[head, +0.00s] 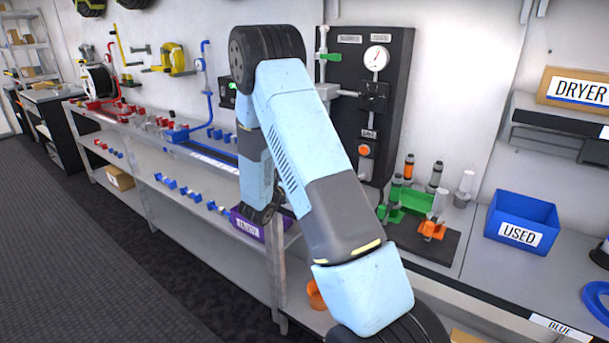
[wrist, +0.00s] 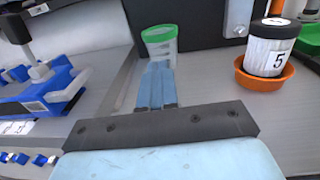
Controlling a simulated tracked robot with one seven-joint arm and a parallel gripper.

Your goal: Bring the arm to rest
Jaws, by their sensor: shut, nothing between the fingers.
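My gripper (wrist: 157,68) shows in the wrist view with its two blue fingers together and nothing between them. Just beyond the fingertips stands a clear cup with a green rim (wrist: 160,42) on the grey bench. I cannot tell whether the fingertips touch the cup. In the head view my arm (head: 315,190) rises from the bottom edge, bends at a high elbow and drops towards the bench. The gripper itself cannot be made out there.
A blue fixture (wrist: 42,95) stands left of my gripper. A container marked 5 (wrist: 268,48) sits in an orange dish (wrist: 243,80) to the right. A black gauge panel (head: 397,120) stands behind the arm. A blue USED bin (head: 522,222) is at the right. The left floor is clear.

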